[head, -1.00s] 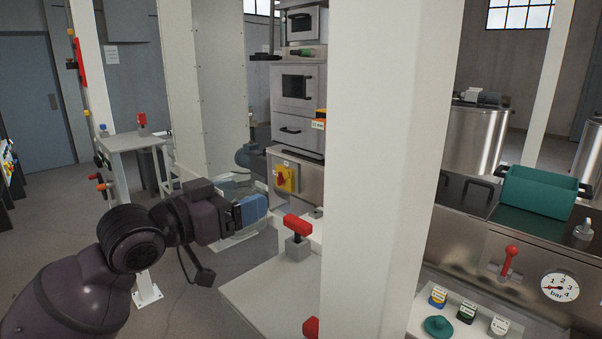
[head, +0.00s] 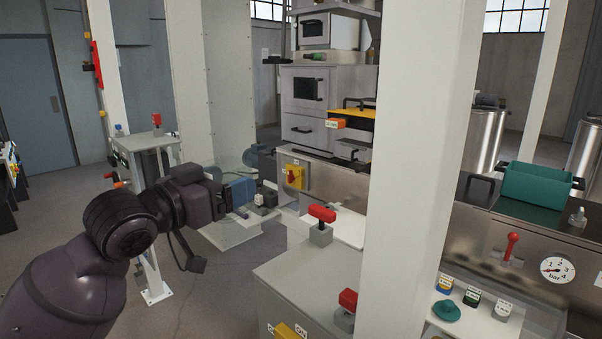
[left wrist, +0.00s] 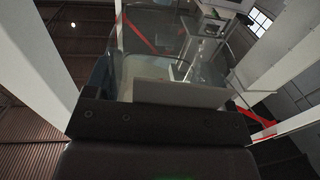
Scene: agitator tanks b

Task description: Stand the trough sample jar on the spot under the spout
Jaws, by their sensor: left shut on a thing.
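My left gripper (head: 238,192) reaches in from the left in the head view, level, with its tip beside grey machinery and a clear guard. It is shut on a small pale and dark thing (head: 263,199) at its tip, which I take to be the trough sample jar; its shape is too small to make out. In the left wrist view, a clear glassy shape and a pale block (left wrist: 180,92) show beyond the dark gripper body. I cannot pick out the spout or the spot under it. My right gripper is not in view.
A white pillar (head: 422,170) stands right of centre. Open floor (head: 215,290) lies below my left arm.

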